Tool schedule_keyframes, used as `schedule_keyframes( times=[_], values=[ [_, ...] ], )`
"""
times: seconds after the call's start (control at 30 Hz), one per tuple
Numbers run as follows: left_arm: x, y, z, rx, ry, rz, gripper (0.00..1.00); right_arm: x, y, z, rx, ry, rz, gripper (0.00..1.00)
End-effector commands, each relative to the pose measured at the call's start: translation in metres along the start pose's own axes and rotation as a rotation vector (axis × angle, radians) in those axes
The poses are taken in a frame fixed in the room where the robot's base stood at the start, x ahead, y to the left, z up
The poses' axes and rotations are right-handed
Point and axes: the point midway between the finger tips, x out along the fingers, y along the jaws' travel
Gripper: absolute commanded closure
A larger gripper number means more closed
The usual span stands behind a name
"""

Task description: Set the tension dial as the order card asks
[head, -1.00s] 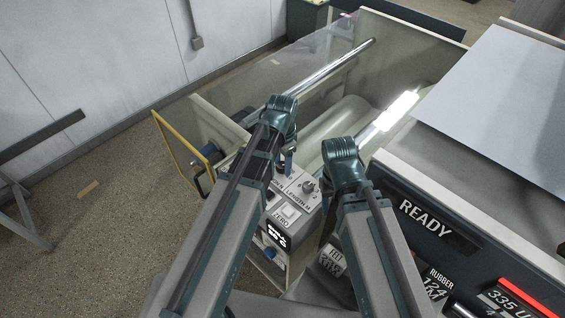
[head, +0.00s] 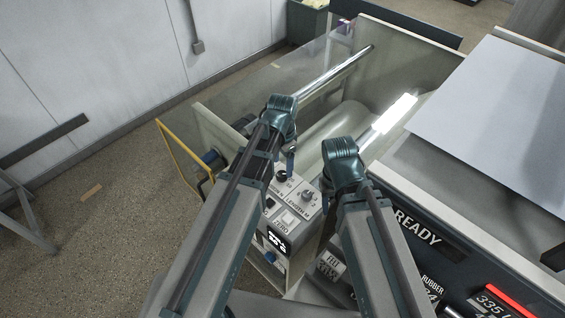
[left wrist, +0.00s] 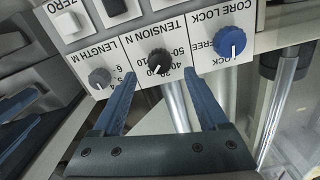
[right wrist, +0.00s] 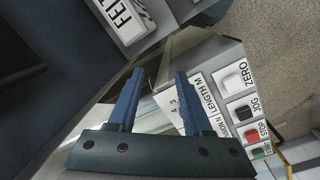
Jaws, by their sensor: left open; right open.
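The tension dial (left wrist: 158,62) is a black knob under the label TENSION N in the left wrist view. Its white mark points down-left, near the 10; I cannot read the exact setting. In the head view the dial (head: 281,176) shows on the control panel (head: 275,240). My left gripper (left wrist: 163,100) is open, its fingers on either side of the dial in that picture, with no clear contact. My right gripper (right wrist: 158,98) is open and empty beside the panel's LENGTH M end. I cannot make out an order card.
A grey LENGTH M knob (left wrist: 99,78) and a blue CORE LOCK knob (left wrist: 231,42) flank the dial. ZERO (right wrist: 235,82), JOG, STOP and START buttons line the panel. A FELT label (right wrist: 122,14) is close to my right gripper. Rollers (head: 335,130) lie behind.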

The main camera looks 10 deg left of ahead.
Motion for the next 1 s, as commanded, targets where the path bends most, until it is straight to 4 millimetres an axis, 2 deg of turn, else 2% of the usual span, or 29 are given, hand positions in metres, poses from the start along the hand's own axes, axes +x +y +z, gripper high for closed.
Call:
schedule_keyframes(
  times=[0.03, 0.5, 0.63, 1.0],
  values=[
    [-0.017, 0.0, 0.0, 0.0, 0.0, 0.0, 0.23, -0.017, 0.002, 0.001, 0.002, 0.0, -0.001, 0.5],
    [-0.084, 0.0, 0.0, 0.0, 0.0, 0.0, 0.23, -0.084, 0.008, 0.005, -0.001, -0.003, -0.001, 0.5],
    [-0.09, 0.0, 0.0, 0.0, 0.0, 0.0, 0.23, -0.09, 0.008, 0.006, -0.001, -0.003, -0.001, 0.5],
    [-0.089, 0.0, 0.0, 0.0, 0.0, 0.0, 0.23, -0.089, 0.008, 0.006, -0.001, -0.003, -0.001, 0.5]
  ],
)
